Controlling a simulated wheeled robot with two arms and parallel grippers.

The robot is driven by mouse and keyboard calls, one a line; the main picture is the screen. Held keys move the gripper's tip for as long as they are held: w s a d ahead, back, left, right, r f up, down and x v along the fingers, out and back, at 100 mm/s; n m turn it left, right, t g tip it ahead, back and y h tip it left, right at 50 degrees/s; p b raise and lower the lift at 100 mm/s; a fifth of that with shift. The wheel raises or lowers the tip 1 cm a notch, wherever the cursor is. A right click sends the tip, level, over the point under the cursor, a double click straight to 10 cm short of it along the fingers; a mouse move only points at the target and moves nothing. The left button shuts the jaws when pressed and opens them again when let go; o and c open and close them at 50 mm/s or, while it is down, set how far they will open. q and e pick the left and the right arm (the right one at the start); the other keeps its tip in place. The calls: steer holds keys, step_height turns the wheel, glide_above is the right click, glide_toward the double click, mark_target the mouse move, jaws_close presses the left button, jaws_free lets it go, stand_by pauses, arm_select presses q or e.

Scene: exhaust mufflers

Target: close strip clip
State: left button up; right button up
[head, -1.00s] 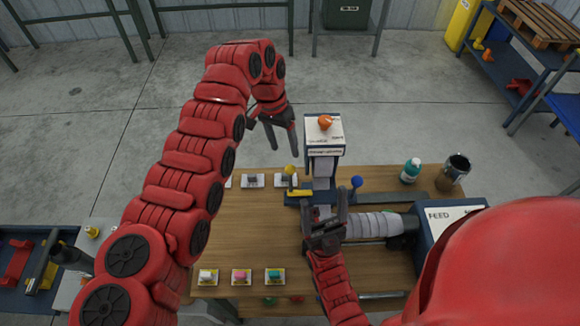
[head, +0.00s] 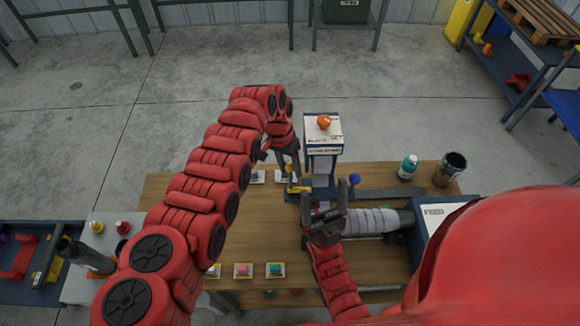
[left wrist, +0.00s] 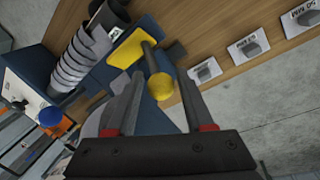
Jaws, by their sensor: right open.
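The yellow clip (head: 299,188) sits on a blue base (head: 325,192) at the back of the wooden bench, with a yellow round-knobbed handle. In the left wrist view the yellow knob (left wrist: 160,88) lies in line with the gap between my left fingertips (left wrist: 162,80), and the yellow clip plate (left wrist: 125,54) is beyond it. My left gripper (head: 287,170) is open and points down over the clip; whether it touches the knob I cannot tell. My right gripper (head: 328,200) is open and empty, just in front of the blue base, beside the grey ribbed strip roll (head: 370,222).
A blue knob (head: 355,179) stands right of the clip. A box with an orange beacon (head: 324,122) stands behind. A teal bottle (head: 408,167) and a dark cup (head: 454,166) are at the back right. Labelled cards with small parts (head: 243,270) line the bench front.

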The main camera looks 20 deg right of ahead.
arm_select(q)
jaws_close()
stand_by(1.1)
